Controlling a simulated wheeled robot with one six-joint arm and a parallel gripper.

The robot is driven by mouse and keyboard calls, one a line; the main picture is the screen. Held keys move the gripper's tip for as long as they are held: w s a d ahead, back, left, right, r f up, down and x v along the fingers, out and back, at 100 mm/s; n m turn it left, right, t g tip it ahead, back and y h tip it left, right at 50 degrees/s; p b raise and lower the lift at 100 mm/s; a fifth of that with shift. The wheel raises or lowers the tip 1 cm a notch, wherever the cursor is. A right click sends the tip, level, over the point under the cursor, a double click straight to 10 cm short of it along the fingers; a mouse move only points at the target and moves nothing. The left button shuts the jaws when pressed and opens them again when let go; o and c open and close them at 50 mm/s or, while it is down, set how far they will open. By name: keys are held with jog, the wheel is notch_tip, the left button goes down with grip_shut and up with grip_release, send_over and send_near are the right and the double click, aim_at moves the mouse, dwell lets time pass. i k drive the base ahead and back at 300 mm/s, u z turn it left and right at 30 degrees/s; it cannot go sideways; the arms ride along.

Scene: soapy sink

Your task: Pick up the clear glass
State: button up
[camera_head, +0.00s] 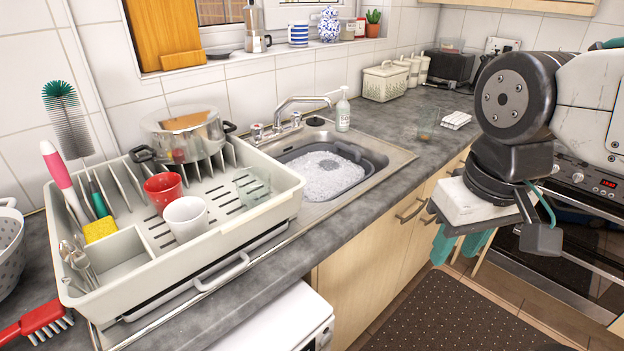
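A clear glass (253,187) stands in the right part of the grey-white dish rack (285,196), beside the white mug. It is faint against the rack slots. Another see-through glass (428,123), with something brownish low in it, stands on the worktop right of the sink. My gripper (458,252) hangs in front of the cupboards at the right, its teal fingers pointing down. The fingers are apart with nothing seen between them. It is well away from both glasses.
The rack also holds a red mug (163,189), a white mug (186,218), a steel pot (186,133) and a yellow sponge (100,229). The sink (372,156) holds a soapy basin, with a tap (298,103) behind. The worktop right of the sink is mostly clear.

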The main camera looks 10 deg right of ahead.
aim_at(428, 113)
jog(key=z, duration=0.55)
jog(key=k, duration=0.65)
jog(key=z, duration=1)
jog(key=i, duration=1.7)
jog(key=u, duration=1.05)
jog(key=i, duration=0.75)
jog(key=u, duration=0.75)
